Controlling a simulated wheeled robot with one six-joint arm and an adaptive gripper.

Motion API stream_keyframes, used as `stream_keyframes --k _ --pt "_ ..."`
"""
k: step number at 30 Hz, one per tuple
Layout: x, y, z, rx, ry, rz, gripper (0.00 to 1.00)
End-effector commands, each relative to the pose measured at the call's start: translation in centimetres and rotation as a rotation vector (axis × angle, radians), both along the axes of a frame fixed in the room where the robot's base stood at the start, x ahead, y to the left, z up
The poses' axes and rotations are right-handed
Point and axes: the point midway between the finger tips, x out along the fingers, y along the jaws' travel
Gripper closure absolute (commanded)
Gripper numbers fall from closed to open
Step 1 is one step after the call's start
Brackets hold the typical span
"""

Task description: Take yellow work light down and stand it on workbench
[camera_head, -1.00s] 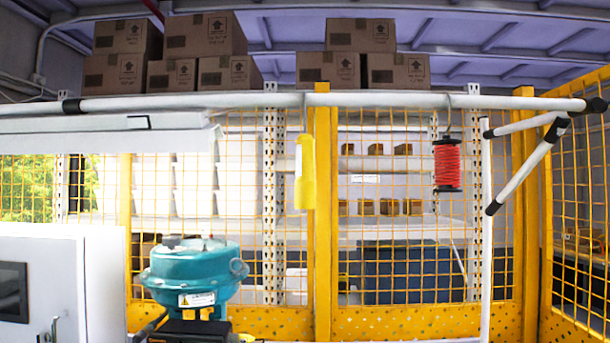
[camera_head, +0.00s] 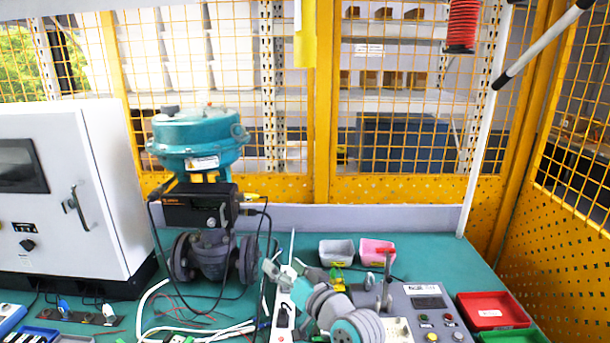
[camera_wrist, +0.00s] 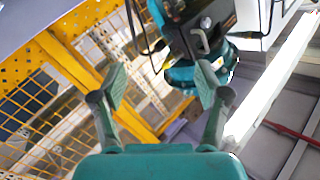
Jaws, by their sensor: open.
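The yellow work light (camera_head: 305,45) hangs at the top edge of the head view, in front of the yellow mesh fence. Only its lower part shows; its upper end and hook are out of frame. The green-topped workbench (camera_head: 435,265) spreads across the lower part of the head view. My gripper (camera_wrist: 162,85) is open and empty in the wrist view, its two fingers spread. In the head view my arm is low over the bench's front middle, well below the light. I cannot make out the light in the wrist view.
A teal valve actuator (camera_head: 198,140) stands left of centre, beside a white cabinet (camera_head: 100,190). A red spool (camera_head: 462,25) hangs upper right. Bare bench shows right of the bins.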

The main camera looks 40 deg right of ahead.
Motion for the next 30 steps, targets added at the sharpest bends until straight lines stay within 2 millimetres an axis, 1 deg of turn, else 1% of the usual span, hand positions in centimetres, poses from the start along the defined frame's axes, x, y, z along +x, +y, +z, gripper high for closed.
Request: stream_keyframes --k 1,5,6,8,9,14,15,19,21,23,24,26,27,29,30 --pt "0.7 -1.1 2.2 -0.006 -0.017 0.003 0.26" --pt "2.0 -3.1 6.8 -0.017 -0.037 0.022 0.26" --pt "2.3 -3.7 8.2 -0.021 -0.042 0.027 0.26" --pt "2.7 -4.5 10.5 -0.031 -0.051 0.036 0.26" --pt "2.8 -5.1 12.0 -0.039 -0.055 0.041 0.26" --pt "3.0 -7.1 18.2 -0.075 -0.07 0.064 0.26" --pt "2.9 -7.5 19.8 -0.086 -0.072 0.07 0.26" --pt "2.2 -8.7 24.8 -0.127 -0.076 0.087 0.26" --pt "1.7 -9.3 27.6 -0.151 -0.077 0.094 0.26" --pt "1.0 -9.6 29.9 -0.174 -0.075 0.1 0.26" --pt "0.6 -9.8 31.4 -0.191 -0.073 0.103 0.26" --pt "-0.2 -10.1 33.7 -0.215 -0.069 0.108 0.26" --pt "-0.7 -10.2 35.2 -0.234 -0.066 0.11 0.26" --pt "-1.7 -10.3 37.4 -0.261 -0.06 0.113 0.26" --pt "-2.3 -10.4 38.8 -0.281 -0.054 0.113 0.26"
